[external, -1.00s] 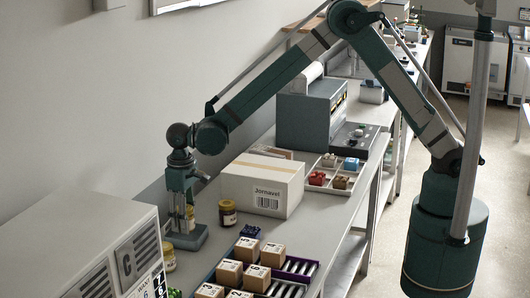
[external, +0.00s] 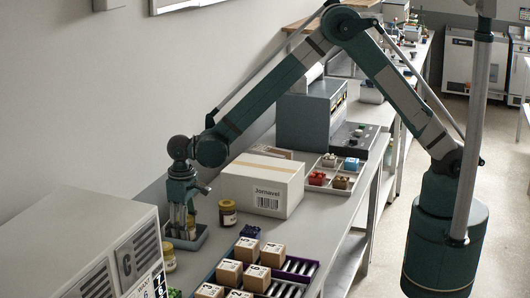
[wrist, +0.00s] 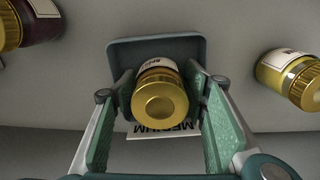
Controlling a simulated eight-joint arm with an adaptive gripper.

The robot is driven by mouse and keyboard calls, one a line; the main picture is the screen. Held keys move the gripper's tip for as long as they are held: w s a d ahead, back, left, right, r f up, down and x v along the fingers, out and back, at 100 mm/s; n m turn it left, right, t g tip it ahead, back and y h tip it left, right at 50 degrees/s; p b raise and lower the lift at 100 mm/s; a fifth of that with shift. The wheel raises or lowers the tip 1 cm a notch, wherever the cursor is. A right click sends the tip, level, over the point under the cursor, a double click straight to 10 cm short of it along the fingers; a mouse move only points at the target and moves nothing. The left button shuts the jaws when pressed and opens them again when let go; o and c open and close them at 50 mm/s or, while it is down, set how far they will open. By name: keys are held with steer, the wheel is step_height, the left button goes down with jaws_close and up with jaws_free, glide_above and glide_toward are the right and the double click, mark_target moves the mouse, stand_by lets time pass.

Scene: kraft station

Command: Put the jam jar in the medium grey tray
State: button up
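The medium grey tray (wrist: 188,45) is blue-grey, with an upside-down "MEDIUM" label (wrist: 180,131) beside it in the wrist view; the external view shows its edge (external: 200,241) too. A gold-lidded jar with a white label (wrist: 160,88) stands in it; I cannot read its label or tell its contents. My gripper (wrist: 160,105) is open around this jar, one green-padded finger on each side. In the external view my gripper (external: 184,225) points down over the tray, largely hiding the jar. A dark red gold-lidded jar (wrist: 38,22) stands outside the tray, also visible in the external view (external: 227,213).
A yellow gold-lidded jar (wrist: 290,76) stands on the other side of the tray. A cardboard box (external: 261,185) is close behind the dark jar. Small numbered boxes (external: 273,254) stand on a roller rack at front right. A grey machine (external: 85,240) fills the front left.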

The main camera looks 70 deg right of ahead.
steer(key=shift+r, duration=0.15)
step_height(320, 180, up, 12)
steer(key=shift+r, duration=0.1)
stand_by(0.9)
stand_by(0.5)
steer(key=shift+s+d+r, duration=0.15)
steer(key=shift+d+r, duration=0.15)
steer(key=shift+r, duration=0.05)
steer(key=s+d+r+t, duration=0.3)
steer(key=s+d+r, duration=1.4)
steer(key=d+r, duration=0.25)
steer(key=s+d+f+t, duration=0.1)
steer(key=s+d+t, duration=0.1)
steer(key=s+d, duration=0.5)
steer(key=s+d+f+t, duration=0.1)
steer(key=s+d, duration=0.6)
steer(key=s, duration=1)
steer(key=shift+f+t, duration=0.3)
steer(key=shift+t, duration=0.3)
